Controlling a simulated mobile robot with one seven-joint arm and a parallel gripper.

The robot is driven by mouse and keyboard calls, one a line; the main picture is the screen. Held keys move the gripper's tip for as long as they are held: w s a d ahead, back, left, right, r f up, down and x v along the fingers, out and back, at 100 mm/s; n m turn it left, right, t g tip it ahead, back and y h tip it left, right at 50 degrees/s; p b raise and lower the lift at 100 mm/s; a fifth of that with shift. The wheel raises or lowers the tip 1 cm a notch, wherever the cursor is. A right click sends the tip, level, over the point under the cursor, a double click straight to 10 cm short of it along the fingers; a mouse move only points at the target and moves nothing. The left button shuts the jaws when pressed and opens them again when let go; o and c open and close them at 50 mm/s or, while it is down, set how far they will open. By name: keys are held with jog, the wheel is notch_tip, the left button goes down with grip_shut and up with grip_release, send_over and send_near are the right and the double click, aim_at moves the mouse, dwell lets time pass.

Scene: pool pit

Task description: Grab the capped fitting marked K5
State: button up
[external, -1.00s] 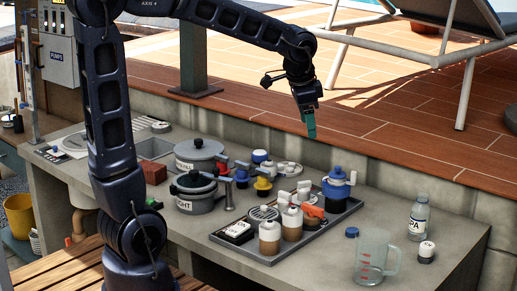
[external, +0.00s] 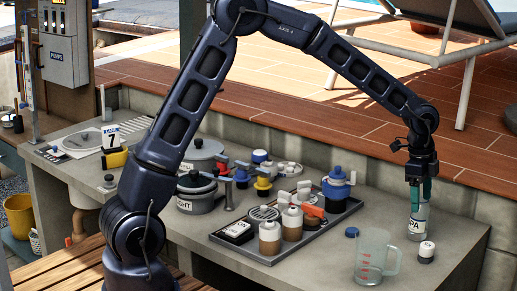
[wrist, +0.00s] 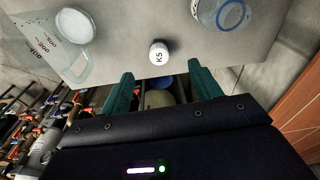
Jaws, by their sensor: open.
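The capped fitting marked K5 (wrist: 158,53) shows its round white top in the wrist view, just beyond the fingertips and between their lines. In the external view the white-topped fitting with a dark lower part (external: 427,252) stands upright on the counter at the right. My gripper (external: 421,203) is above and behind it in that picture, overlapping the bottle. In the wrist view my gripper (wrist: 160,70) has its two teal fingers apart, with the fitting not between them.
The clear labelled bottle (external: 417,225) stands close behind the fitting; it also shows in the wrist view (wrist: 220,12). A clear measuring jug (external: 374,262) stands to the left, with a blue cap (external: 352,232) behind it. A tray (external: 262,258) of jars and valves is farther left.

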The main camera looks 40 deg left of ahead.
jog(key=d+f, duration=0.3)
send_over(428, 244)
jog(key=shift+m, duration=0.4)
notch_tip(428, 244, down, 5)
jog(key=shift+s+f, duration=0.1)
jog(key=shift+f, duration=2.65)
jog(key=c, duration=1.1)
